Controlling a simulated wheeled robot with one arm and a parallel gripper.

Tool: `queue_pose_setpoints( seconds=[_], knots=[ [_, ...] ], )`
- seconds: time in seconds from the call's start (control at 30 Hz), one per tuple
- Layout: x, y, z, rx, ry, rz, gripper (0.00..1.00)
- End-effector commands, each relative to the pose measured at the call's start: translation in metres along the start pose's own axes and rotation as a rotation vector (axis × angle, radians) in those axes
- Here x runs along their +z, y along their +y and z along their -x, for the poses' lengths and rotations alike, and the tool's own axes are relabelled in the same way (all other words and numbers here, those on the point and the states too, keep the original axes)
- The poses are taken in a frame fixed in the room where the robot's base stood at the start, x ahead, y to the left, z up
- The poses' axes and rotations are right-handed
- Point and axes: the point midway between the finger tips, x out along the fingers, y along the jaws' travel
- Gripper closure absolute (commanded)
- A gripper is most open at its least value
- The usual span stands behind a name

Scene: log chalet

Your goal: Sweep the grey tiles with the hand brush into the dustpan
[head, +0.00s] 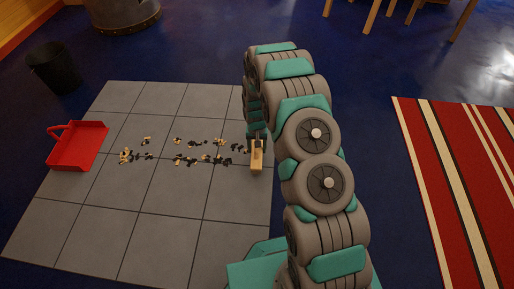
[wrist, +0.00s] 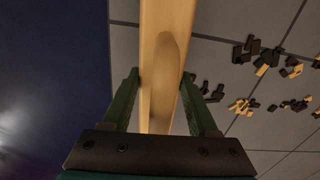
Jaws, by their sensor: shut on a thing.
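The grey tiles (head: 150,215) form a square patch on the blue floor. The red dustpan (head: 80,150) lies on their left edge. Black and tan bits (head: 190,158) are scattered in a loose band across the middle of the tiles, from near the dustpan to near the brush. The hand brush (head: 257,160) is at the tiles' right edge, to the right of the bits. My gripper (head: 257,133) is shut on its pale wooden handle (wrist: 165,50), which runs between both fingers in the wrist view. The bristles are hidden. More bits (wrist: 265,62) show right of the handle there.
A dark bucket (head: 55,70) stands behind the dustpan, off the tiles. A round metal base (head: 122,14) is at the back. Wooden furniture legs (head: 372,16) are at the top right. A red striped rug (head: 460,190) lies right, with bare blue floor between.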

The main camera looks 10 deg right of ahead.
Motion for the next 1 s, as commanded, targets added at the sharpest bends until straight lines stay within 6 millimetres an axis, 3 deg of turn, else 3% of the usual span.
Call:
queue_pose_setpoints(
  seconds=[0.73,1.0],
  knots=[
    [-0.001,-0.001,-0.013,0.000,0.001,0.000,0.96],
    [0.001,-0.025,-0.013,0.000,0.000,0.003,0.96]
  ],
)
